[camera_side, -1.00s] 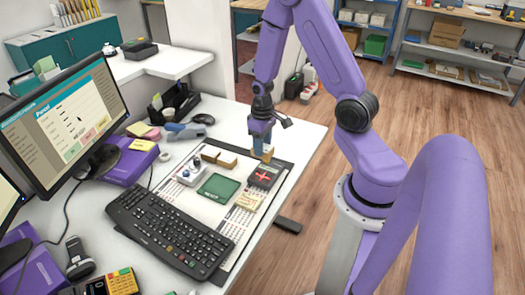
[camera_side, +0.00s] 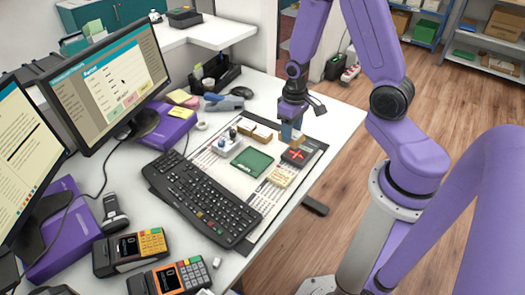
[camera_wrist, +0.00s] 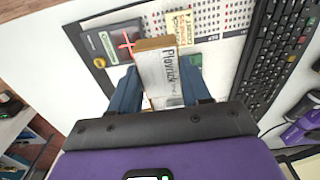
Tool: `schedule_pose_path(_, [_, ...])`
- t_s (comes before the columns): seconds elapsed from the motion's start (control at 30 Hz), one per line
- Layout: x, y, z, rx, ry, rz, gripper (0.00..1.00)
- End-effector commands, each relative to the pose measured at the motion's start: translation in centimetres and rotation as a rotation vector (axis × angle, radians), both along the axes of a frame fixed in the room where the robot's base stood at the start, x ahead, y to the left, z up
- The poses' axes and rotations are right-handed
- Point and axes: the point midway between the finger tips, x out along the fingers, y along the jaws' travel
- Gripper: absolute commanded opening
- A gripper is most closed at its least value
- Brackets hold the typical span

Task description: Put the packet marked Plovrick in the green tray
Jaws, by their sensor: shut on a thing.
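My gripper (camera_side: 291,128) is shut on a small light-brown packet (camera_side: 298,137), held above the counter near its right side. In the wrist view, the packet (camera_wrist: 165,75) sits between both fingers, and its white face reads "Plovrick". The green tray (camera_side: 252,161) lies flat on the white mat, left of and nearer the camera than my gripper. It looks empty. In the wrist view, the packet and right finger hide most of the area where a little green shows.
A dark tray with a red cross (camera_side: 297,155) is just in front of my gripper. A cream packet (camera_side: 281,176) lies beside it. Brown packets (camera_side: 254,132) and a white block with blue knobs (camera_side: 225,143) stand behind the green tray. A keyboard (camera_side: 205,196) is left.

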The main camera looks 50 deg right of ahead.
Motion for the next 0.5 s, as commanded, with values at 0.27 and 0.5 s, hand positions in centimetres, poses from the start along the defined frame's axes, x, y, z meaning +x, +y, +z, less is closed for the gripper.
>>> schedule_pose_path(0.27, [-1.2,4.1,-0.7,0.000,0.000,0.002,0.14])
schedule_pose_path(0.5, [2.4,3.8,-2.4,0.000,-0.001,-0.002,0.14])
